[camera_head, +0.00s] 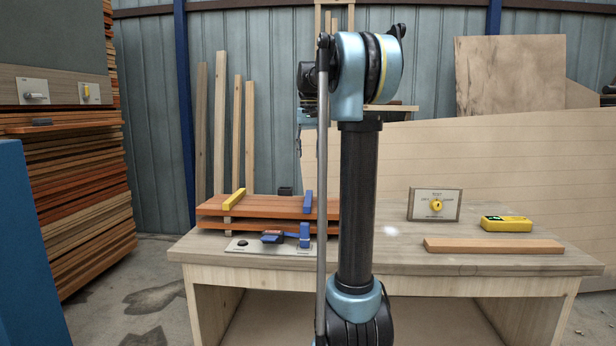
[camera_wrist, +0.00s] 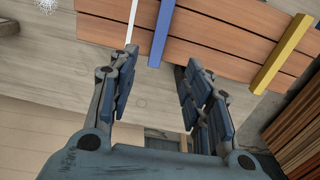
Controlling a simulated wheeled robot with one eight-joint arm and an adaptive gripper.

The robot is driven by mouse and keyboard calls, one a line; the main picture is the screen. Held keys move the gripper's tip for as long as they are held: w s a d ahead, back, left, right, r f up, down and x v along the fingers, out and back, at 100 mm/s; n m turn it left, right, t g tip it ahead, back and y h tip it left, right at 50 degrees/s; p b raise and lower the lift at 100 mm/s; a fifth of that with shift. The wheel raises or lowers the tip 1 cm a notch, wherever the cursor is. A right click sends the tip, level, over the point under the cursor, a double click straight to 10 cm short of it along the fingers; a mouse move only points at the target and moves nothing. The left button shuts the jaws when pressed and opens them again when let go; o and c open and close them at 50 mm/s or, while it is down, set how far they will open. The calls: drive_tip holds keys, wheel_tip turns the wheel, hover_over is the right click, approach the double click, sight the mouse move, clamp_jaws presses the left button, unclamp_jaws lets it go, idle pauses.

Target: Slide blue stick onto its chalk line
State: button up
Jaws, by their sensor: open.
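The blue stick (camera_head: 308,202) lies across the reddish-brown planks (camera_head: 268,204) on the workbench. In the wrist view the blue stick (camera_wrist: 162,30) lies across the plank edge, with its near end overhanging a little. A white chalk line (camera_wrist: 131,20) runs to its left, apart from it; I cannot make the line out in the head view. A yellow stick (camera_wrist: 282,52) lies further right across the planks. My gripper (camera_wrist: 161,62) is open and empty. In the wrist picture its fingertips appear on either side of the blue stick's near end; their height above it is unclear.
The workbench (camera_head: 450,262) also holds a small framed panel (camera_head: 435,204), a yellow device (camera_head: 506,223) and a loose wood strip (camera_head: 493,246) at right. A blue-and-dark tool (camera_head: 286,236) sits before the planks. My arm hides the bench's middle. A lumber stack (camera_head: 75,180) stands left.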

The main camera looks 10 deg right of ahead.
sight(309, 195)
wheel_tip(309, 195, down, 16)
drive_tip(key=shift+f, duration=0.2)
idle(0.4)
clamp_jaws()
drive_tip(key=shift+s+d, duration=0.3)
drive_tip(key=shift+d, duration=0.7)
drive_tip(key=shift+s+d, duration=0.25)
drive_tip(key=shift+d, duration=0.75)
drive_tip(key=shift+s+d, duration=0.3)
drive_tip(key=shift+d, duration=0.7)
unclamp_jaws()
